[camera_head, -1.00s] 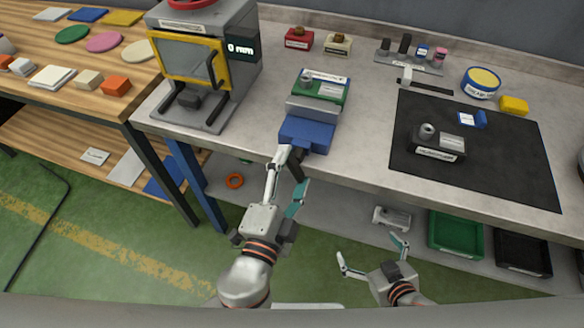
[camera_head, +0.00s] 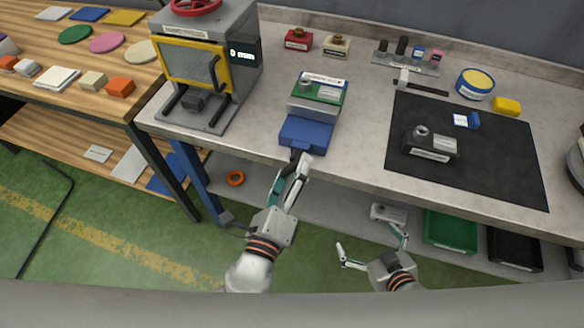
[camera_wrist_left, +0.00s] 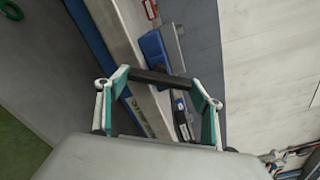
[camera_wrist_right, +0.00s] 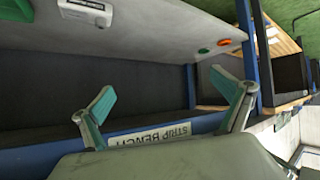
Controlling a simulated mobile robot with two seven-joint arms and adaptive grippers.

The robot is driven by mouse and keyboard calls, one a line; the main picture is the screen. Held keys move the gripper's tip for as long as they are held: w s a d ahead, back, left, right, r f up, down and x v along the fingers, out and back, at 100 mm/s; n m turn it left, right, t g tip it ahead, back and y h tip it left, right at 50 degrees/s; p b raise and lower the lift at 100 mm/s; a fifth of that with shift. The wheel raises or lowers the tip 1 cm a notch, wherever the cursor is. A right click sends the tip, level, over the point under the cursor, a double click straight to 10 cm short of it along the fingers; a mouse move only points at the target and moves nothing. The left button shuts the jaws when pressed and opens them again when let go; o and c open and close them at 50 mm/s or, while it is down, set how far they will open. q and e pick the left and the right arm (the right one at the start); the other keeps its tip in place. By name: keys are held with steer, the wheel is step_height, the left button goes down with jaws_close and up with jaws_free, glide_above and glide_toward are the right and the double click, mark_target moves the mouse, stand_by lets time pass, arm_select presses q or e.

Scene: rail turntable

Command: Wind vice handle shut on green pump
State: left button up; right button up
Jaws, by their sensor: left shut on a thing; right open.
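The blue vice (camera_head: 308,133) stands at the bench's front edge. The green pump (camera_head: 329,95), with a grey cylinder and a white label, sits at its grey jaw (camera_head: 312,108); I cannot tell how tightly it is clamped. The black vice handle (camera_head: 295,156) is at the vice's front. My left gripper (camera_head: 294,168) is shut on it, and in the left wrist view the handle bar (camera_wrist_left: 160,78) spans between the fingertips. My right gripper (camera_head: 371,243) is open and empty, below and in front of the bench edge; its spread fingers also show in the right wrist view (camera_wrist_right: 165,95).
A grey machine (camera_head: 205,65) with a yellow-framed door stands left of the vice. A black mat (camera_head: 510,165) with a dark labelled block (camera_head: 430,145) lies to the right. Green (camera_head: 450,232) and black (camera_head: 515,250) trays are on the shelf below. Bench between vice and mat is clear.

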arm_select(q)
steer(key=shift+r+m+p, duration=0.1)
steer(key=shift+m+p, duration=0.3)
steer(key=shift+m, duration=0.6)
steer(key=m+p, duration=0.1)
steer(key=m, duration=0.1)
steer(key=shift+m, duration=0.3)
steer(key=m, duration=0.2)
steer(key=shift+m, duration=0.4)
steer(key=m, duration=0.6)
steer(key=shift+a+f, duration=0.1)
steer(key=shift+f, duration=0.1)
steer(key=m, duration=0.5)
steer(key=shift+a, duration=0.1)
steer(key=shift+m, duration=1.1)
arm_select(e)
steer(key=shift+s+d+f+h, duration=0.2)
steer(key=shift+s+d, duration=0.15)
steer(key=shift+d, duration=0.2)
steer(key=shift+s+d+f+h, duration=0.1)
steer(key=shift+s+d+h, duration=0.15)
steer(key=shift+d, duration=0.3)
steer(key=shift+a+r, duration=0.1)
